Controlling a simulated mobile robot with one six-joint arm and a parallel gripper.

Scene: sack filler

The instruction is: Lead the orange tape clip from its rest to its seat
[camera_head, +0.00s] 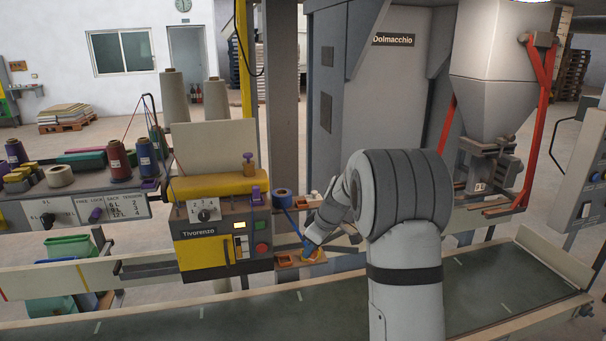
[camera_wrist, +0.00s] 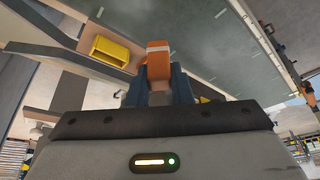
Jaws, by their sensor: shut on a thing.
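The orange tape clip (camera_wrist: 158,62) stands between the blue fingers of my gripper (camera_wrist: 157,84) in the wrist view; the gripper is shut on it. In the head view my gripper (camera_head: 308,247) is low beside the right end of the yellow machine, over a small tan bracket (camera_head: 286,261); the clip is not clear there. A yellow open holder (camera_wrist: 110,51) sits on a tan strip, left of the clip and apart from it in the wrist view. Another yellow part (camera_wrist: 204,99) is mostly hidden behind the right finger. I cannot tell which is rest or seat.
The yellow and grey machine (camera_head: 222,232) stands close left of my gripper. A blue tape roll (camera_head: 282,198) hangs above, its tape running down towards my gripper. The green conveyor belt (camera_head: 270,315) lies in front, with a pale rail along its edge.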

